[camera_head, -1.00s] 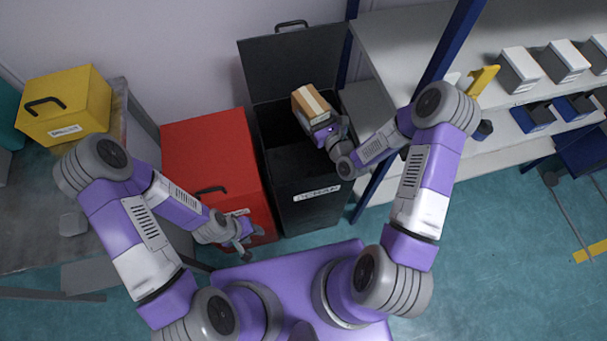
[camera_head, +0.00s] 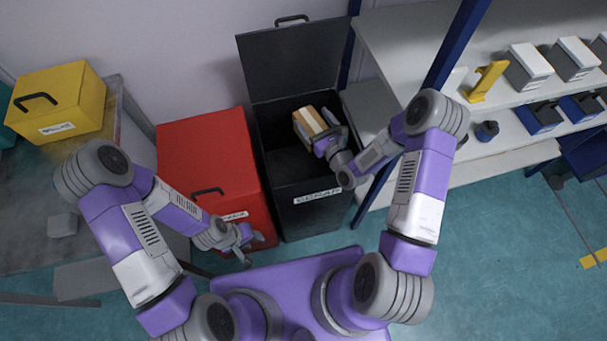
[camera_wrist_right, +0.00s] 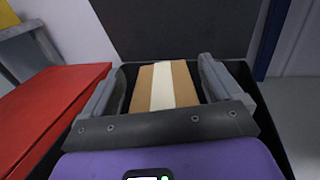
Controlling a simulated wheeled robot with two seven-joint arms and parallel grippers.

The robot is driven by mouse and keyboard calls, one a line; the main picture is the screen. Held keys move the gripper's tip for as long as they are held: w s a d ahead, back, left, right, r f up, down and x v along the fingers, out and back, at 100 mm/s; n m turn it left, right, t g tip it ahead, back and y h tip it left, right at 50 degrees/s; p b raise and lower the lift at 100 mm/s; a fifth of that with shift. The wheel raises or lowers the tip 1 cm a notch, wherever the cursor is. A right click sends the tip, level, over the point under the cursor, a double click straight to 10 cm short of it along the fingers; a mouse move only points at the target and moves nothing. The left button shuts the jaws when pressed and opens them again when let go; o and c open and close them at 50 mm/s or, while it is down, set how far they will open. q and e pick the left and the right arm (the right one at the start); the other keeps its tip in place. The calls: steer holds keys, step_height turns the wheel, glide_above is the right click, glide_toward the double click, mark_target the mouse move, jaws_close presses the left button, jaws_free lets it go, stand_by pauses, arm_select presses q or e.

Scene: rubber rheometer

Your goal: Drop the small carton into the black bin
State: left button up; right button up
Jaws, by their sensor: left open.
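The small carton (camera_head: 308,122), brown with a pale tape strip, is at the mouth of the black bin (camera_head: 305,212), within its opening. My right gripper (camera_head: 327,138) is over the bin with the carton at its fingers. In the right wrist view the carton (camera_wrist_right: 164,86) lies between the two spread fingers (camera_wrist_right: 164,80), with narrow dark gaps on both sides. The fingers look open; the carton's underside is hidden. My left gripper (camera_head: 243,248) is open and empty in front of the red bin.
The black bin's lid (camera_head: 292,62) stands open at the back. The red bin (camera_head: 208,165) is closed, just left of the black one. A yellow box (camera_head: 60,100) sits on a table at the left. Shelves (camera_head: 405,45) with several boxes stand close on the right.

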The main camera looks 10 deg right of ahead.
steer(key=shift+o, duration=0.4)
steer(key=shift+f, duration=0.1)
steer(key=shift+s+d, duration=0.1)
steer(key=shift+s, duration=0.2)
steer(key=v, duration=0.7)
steer(key=shift+p, duration=0.4)
